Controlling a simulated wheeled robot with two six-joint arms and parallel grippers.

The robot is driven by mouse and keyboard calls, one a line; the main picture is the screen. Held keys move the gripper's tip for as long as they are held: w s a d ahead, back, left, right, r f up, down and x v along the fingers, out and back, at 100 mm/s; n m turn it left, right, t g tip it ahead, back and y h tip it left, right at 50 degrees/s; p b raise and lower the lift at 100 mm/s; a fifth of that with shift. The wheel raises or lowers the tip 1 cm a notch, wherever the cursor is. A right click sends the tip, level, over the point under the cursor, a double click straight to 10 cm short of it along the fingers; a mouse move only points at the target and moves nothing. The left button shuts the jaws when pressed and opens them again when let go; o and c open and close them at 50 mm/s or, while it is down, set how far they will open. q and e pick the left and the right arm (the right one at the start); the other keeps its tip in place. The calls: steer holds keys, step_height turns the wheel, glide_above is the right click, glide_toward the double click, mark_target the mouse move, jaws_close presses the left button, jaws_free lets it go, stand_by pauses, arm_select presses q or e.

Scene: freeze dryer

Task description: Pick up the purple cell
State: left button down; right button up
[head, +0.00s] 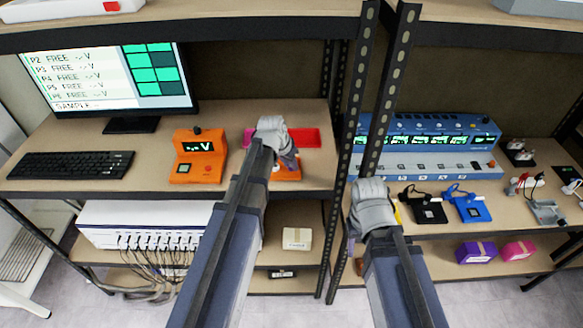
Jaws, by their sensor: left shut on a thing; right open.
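My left gripper (280,150) is over the left table, beside the orange meter, and is shut on a small purple thing (289,161), likely the purple cell. Only a sliver of it shows below the gripper; my gripper and arm hide the rest. An orange piece (288,175) lies just below it in the picture; I cannot tell whether they touch. My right gripper (372,203) is open near the front left edge of the right bench, in front of the blue multi-slot device. Its fingers are mostly hidden.
A red tray (306,138) lies right of my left gripper. The orange meter (198,157), keyboard (70,165) and monitor (105,80) stand left. Dark shelf posts (350,150) separate the benches. The blue device (430,150), black and blue holders (468,207) and lower-shelf boxes (476,252) are right.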

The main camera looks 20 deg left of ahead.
mark_target(290, 167)
arm_select(q)
steer(key=shift+r, duration=0.15)
arm_select(e)
steer(key=shift+r, duration=0.15)
arm_select(q)
step_height(290, 167, up, 10)
steer(key=p, duration=1)
arm_select(e)
step_height(290, 167, up, 10)
arm_select(q)
steer(key=shift+f, duration=0.2)
arm_select(e)
steer(key=shift+s+f, duration=0.1)
steer(key=shift+f, duration=0.1)
